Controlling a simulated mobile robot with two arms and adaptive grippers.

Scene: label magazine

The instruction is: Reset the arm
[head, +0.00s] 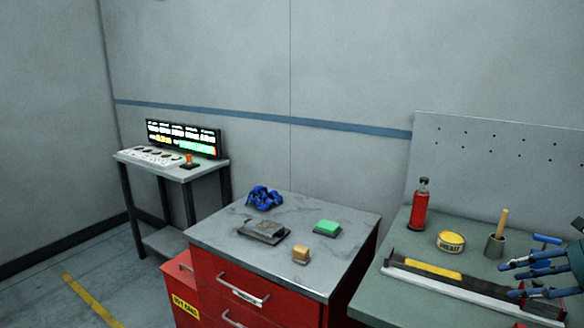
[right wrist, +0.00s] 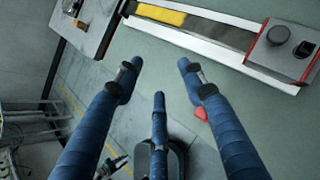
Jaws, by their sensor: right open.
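My right gripper (head: 515,278) is at the right edge of the head view, above the green workbench (head: 400,300). Its blue fingers are spread and hold nothing. In the right wrist view the fingers of the right gripper (right wrist: 157,88) are wide apart over the bench edge, with the floor below. A long tray with a yellow strip (head: 432,269) lies just left of the gripper in the head view; it also shows in the right wrist view (right wrist: 235,38). My left gripper is not in view.
A red cabinet (head: 240,300) bears a blue item (head: 264,198), a grey device (head: 262,231), a green block (head: 327,228) and a tan block (head: 301,255). A lit display (head: 183,137) stands far left.

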